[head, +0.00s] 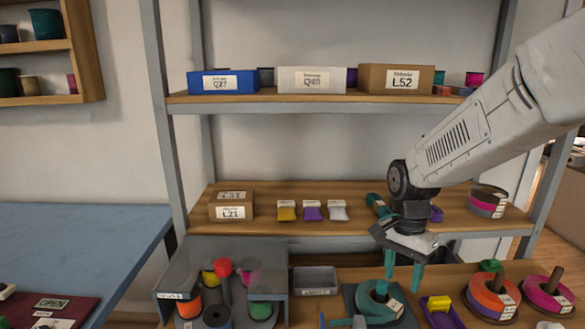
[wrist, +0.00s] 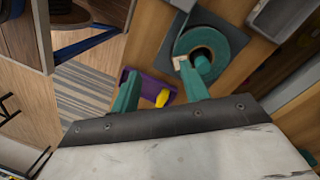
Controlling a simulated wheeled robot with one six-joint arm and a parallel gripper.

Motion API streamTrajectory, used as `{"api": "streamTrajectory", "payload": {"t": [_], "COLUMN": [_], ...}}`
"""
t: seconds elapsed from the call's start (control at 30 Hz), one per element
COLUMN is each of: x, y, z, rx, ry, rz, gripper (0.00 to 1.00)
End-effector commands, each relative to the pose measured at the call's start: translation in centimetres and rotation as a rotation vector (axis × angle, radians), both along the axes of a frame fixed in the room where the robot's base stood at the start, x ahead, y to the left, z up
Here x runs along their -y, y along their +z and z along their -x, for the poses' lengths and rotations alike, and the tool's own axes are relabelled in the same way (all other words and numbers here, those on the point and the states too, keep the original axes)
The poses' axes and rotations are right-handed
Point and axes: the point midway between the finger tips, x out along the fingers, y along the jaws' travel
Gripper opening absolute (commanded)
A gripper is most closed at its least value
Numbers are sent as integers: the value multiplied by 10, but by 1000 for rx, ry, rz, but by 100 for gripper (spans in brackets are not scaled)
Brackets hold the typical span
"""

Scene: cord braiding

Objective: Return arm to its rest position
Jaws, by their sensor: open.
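My gripper (head: 403,282) hangs from my arm at the right of the head view, in front of the middle shelf. Its two teal fingers point down and stand apart with nothing held between them. A teal cord spool (head: 375,302) on a dark base lies on the lower surface just below the fingers. In the wrist view the open fingers of my gripper (wrist: 157,72) reach towards the teal spool (wrist: 207,50) and a purple tray (wrist: 150,86) with a yellow piece in it. Whether a finger touches the spool cannot be told.
The shelf unit (head: 335,109) holds labelled boxes above and small packets (head: 312,212) in the middle. A spool rack (head: 222,258), a grey bin (head: 316,281), an orange spool (head: 490,294) and a pink spool (head: 549,294) stand low. A blue table (head: 75,235) is at left.

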Motion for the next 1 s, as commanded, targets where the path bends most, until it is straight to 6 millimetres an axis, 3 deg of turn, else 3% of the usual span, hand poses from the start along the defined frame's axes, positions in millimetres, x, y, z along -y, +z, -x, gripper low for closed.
{"api": "streamTrajectory", "payload": {"t": [0.3,0.5,0.6,0.77,1.0], "x": [15,21,24,25,28], "y": [65,87,94,103,110], "z": [119,186,209,227,230], "rx": [12,70,114,187,226], "ry": [643,893,937,930,925], "rz": [-84,-89,-70,-34,-13], "gripper": [45,45,45,45,45]}}
